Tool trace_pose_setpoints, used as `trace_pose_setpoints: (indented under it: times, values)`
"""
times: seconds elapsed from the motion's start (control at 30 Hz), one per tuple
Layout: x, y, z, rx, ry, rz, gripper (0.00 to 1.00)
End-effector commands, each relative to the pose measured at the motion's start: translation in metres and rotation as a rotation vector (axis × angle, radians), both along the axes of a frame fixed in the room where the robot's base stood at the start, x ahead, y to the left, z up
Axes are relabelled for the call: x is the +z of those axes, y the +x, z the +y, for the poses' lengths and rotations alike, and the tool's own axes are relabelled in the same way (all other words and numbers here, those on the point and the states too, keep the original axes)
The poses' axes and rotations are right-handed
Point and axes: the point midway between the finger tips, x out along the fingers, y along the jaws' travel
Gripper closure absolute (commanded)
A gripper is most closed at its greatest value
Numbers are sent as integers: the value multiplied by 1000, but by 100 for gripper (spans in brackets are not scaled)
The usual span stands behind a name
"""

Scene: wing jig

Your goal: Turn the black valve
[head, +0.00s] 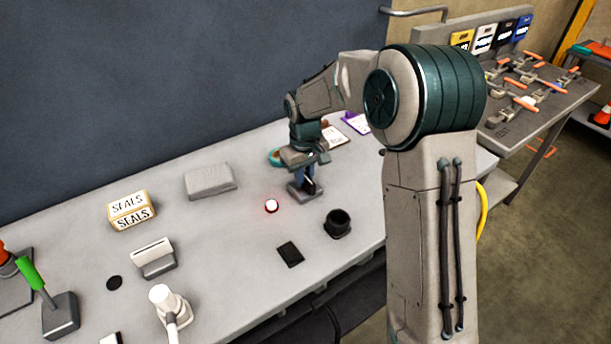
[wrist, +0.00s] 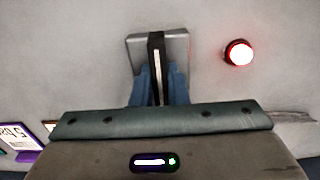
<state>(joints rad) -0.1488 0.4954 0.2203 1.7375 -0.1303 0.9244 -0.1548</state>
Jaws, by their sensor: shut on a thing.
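The black valve is a narrow black bar (wrist: 156,50) standing on a square grey base (wrist: 177,45), seen in the wrist view. My gripper (wrist: 158,85) has its blue fingers shut on this bar, one on each side. In the head view my gripper (head: 304,177) reaches down over the grey base (head: 305,197) on the table. The fingers and the gripper body hide much of the bar there, so its turn angle is hard to tell.
A glowing red-rimmed lamp (head: 271,206) sits close left of the valve base in the head view. A black cup (head: 338,226) and a black pad (head: 290,254) stand nearer the front edge. A grey block (head: 210,181) and a SEALS box (head: 131,210) lie farther left.

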Motion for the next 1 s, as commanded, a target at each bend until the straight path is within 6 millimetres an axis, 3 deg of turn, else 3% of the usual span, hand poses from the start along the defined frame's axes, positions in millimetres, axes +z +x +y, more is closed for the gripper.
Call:
trace_pose_setpoints:
  times: [0.57, 0.6, 0.67, 1.0]
  values:
    - [3, 3, 0, 33, 2, -11, 100]
    - [3, 3, 0, 33, 2, -11, 81]
    - [3, 3, 0, 33, 2, -10, 65]
    - [4, 1, 1, 33, 1, -5, 65]
